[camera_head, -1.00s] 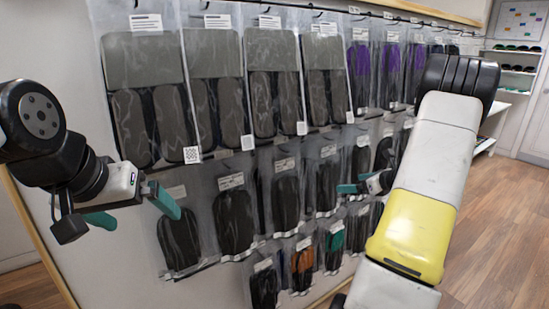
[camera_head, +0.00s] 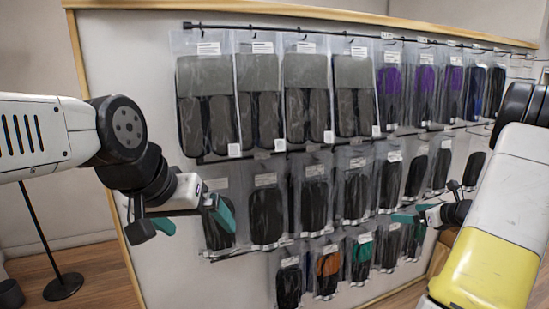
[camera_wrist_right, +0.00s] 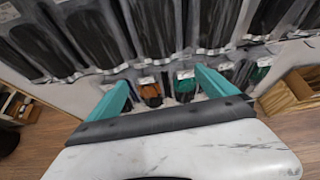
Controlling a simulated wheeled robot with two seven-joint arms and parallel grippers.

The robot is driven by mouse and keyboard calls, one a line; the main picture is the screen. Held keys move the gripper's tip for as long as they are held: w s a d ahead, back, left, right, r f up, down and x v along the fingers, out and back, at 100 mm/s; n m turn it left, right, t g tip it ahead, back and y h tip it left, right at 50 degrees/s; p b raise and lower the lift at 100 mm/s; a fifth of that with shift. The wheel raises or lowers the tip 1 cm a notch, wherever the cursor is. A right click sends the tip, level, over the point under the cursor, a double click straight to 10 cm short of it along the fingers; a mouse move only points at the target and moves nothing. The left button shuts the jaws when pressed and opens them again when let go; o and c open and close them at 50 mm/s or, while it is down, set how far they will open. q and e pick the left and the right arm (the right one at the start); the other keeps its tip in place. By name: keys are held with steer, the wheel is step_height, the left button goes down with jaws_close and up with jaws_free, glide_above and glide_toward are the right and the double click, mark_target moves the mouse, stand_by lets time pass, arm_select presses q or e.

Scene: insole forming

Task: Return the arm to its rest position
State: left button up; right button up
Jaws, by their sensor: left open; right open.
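My left gripper (camera_head: 193,218) hangs in front of the lower left of the display board, with its teal fingers apart and nothing between them. My right arm (camera_head: 505,220) comes in at the right of the head view, and its white and yellow links fill that side. My right gripper (camera_head: 405,216) is beyond it, in front of the lower rows of packets. In the right wrist view its two teal fingers (camera_wrist_right: 161,80) are wide apart and empty. An orange-and-black insole packet (camera_wrist_right: 151,92) shows between them, further off.
The wood-framed board (camera_head: 155,75) carries rows of hanging insole packets (camera_head: 315,200) on black rails (camera_head: 300,31). A black stand (camera_head: 62,286) is on the wooden floor at the left. A wooden crate (camera_wrist_right: 290,95) shows at the right of the wrist view.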

steer(key=s+a+r+n+g+y, duration=0.1)
steer(key=s+a+r+n, duration=0.25)
steer(key=a, duration=0.35)
steer(key=s+a+r+n+g+y, duration=0.1)
steer(key=s+a+r+n+g, duration=0.1)
steer(key=a+r+n, duration=0.4)
steer(key=s+a+r+n+g, duration=0.1)
steer(key=s+a+r+n, duration=0.25)
steer(key=a, duration=0.55)
steer(key=s+a+r+n+h, duration=0.1)
steer(key=s+a+n, duration=0.1)
steer(key=s+n, duration=0.4)
steer(key=s+a+r+n+h, duration=0.2)
steer(key=s+a+n, duration=0.1)
steer(key=s+n, duration=0.3)
steer(key=s+a+r+n+g+h, duration=0.1)
steer(key=s+a+n, duration=0.2)
steer(key=s+n, duration=0.3)
steer(key=s, duration=0.3)
steer(key=shift+r+n, duration=0.3)
steer(key=shift+d, duration=0.15)
